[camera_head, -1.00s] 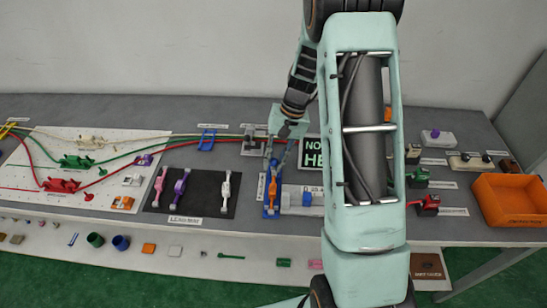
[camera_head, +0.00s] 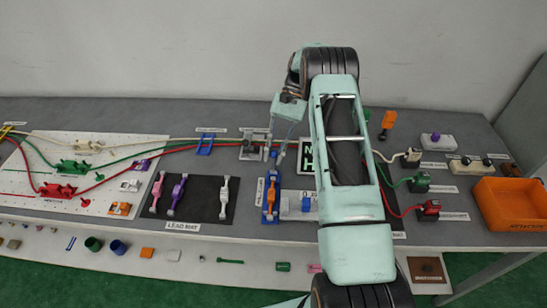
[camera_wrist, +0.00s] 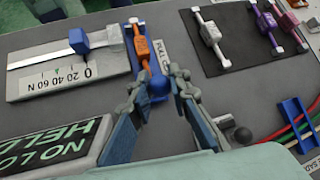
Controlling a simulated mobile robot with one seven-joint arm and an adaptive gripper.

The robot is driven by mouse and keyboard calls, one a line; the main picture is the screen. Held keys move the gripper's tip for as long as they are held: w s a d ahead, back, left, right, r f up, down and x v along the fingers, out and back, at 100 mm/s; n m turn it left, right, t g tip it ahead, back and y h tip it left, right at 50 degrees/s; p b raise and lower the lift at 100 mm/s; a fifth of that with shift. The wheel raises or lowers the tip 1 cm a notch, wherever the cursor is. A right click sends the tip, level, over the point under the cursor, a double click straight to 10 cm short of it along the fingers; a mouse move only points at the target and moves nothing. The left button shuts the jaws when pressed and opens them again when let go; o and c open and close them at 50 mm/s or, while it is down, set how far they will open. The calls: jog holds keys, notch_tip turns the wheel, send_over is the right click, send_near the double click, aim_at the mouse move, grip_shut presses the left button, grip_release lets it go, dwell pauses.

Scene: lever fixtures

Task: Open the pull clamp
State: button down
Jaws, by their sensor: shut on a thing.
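In the head view my gripper (camera_head: 277,153) is at the far end of the clamp, pointing down. The finger contact is partly hidden and small there.
A force gauge (camera_wrist: 27,84) with a blue slider near 0 lies right beside the clamp. A display panel (camera_head: 306,155) stands behind it, partly covered by my arm. Cables cross the back, past a grey fixture (camera_head: 253,147).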

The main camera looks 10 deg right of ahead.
jog(key=shift+w+d+f+g+y+b, duration=0.15)
jog(key=shift+w+g+y+b, duration=0.2)
jog(key=shift+g+b, duration=0.2)
dwell(0.4)
jog(key=c, duration=1.8)
grip_release()
jog(key=shift+s+r+t+p, duration=0.15)
jog(key=shift+r+t+p, duration=0.1)
jog(key=shift+p, duration=0.15)
